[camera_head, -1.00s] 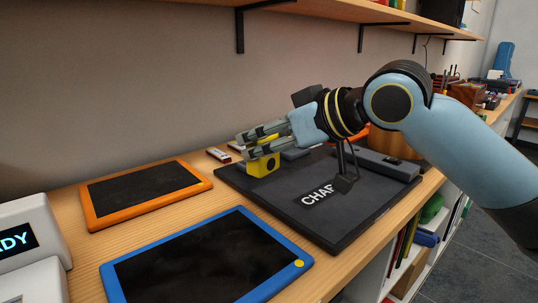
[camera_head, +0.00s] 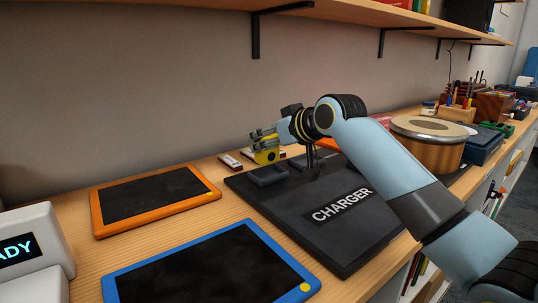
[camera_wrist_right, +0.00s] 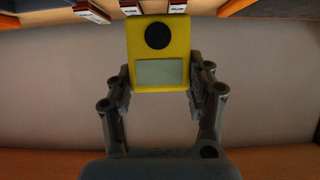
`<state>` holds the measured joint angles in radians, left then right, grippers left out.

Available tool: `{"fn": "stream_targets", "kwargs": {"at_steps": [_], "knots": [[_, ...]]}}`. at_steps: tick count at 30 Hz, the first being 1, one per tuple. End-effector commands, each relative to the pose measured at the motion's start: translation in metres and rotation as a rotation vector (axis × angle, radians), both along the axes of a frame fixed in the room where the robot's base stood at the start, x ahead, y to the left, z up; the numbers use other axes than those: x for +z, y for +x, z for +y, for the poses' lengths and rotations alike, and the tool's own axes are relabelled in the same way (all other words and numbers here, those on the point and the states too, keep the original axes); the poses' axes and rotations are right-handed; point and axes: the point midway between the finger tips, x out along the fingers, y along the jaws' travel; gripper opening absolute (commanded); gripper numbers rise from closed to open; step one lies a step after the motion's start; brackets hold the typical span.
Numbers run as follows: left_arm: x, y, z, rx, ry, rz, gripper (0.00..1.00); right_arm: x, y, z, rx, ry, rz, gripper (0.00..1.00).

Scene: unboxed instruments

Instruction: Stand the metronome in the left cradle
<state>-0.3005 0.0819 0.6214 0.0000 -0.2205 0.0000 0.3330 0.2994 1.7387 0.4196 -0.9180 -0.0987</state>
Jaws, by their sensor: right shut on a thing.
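The metronome, a small yellow box (camera_head: 267,156) with a black round dial and a grey panel, shows face-on in the right wrist view (camera_wrist_right: 158,94). My right gripper (camera_head: 262,140) is shut on it, one finger at each side. It is near the far edge of the dark charger board (camera_head: 300,215), beyond the left cradle. Whether it touches anything below cannot be told. The left cradle (camera_head: 268,176) is a low dark block on the board's far left part and looks empty. My right arm covers the board's right side. My left gripper is not in view.
An orange-framed tablet (camera_head: 94,214) and a blue-framed tablet (camera_head: 112,290) lie left of the board. Small red-and-white boxes (camera_head: 229,161) lie by the wall. A round drum (camera_head: 428,150) stands at the right. A shelf (camera_head: 340,18) hangs above.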

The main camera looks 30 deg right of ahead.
Motion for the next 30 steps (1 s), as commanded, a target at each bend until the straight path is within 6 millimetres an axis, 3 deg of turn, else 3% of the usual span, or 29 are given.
{"fn": "stream_targets", "kwargs": {"at_steps": [6, 17, 18, 23, 30], "knots": [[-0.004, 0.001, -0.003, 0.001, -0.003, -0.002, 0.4, -0.034, -0.001, 0.0, 0.0, 0.0, 0.004, 0.17], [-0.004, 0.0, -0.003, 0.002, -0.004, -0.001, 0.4, -0.038, -0.001, 0.0, -0.001, 0.0, 0.001, 0.17], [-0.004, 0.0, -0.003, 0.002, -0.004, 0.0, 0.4, -0.039, -0.001, 0.0, -0.001, 0.0, 0.002, 0.55], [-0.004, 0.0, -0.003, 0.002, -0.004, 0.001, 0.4, -0.038, -0.001, 0.0, -0.001, 0.0, 0.002, 0.75], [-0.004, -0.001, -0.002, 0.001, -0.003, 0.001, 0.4, -0.038, -0.001, 0.0, -0.001, 0.0, 0.001, 0.75]]}}
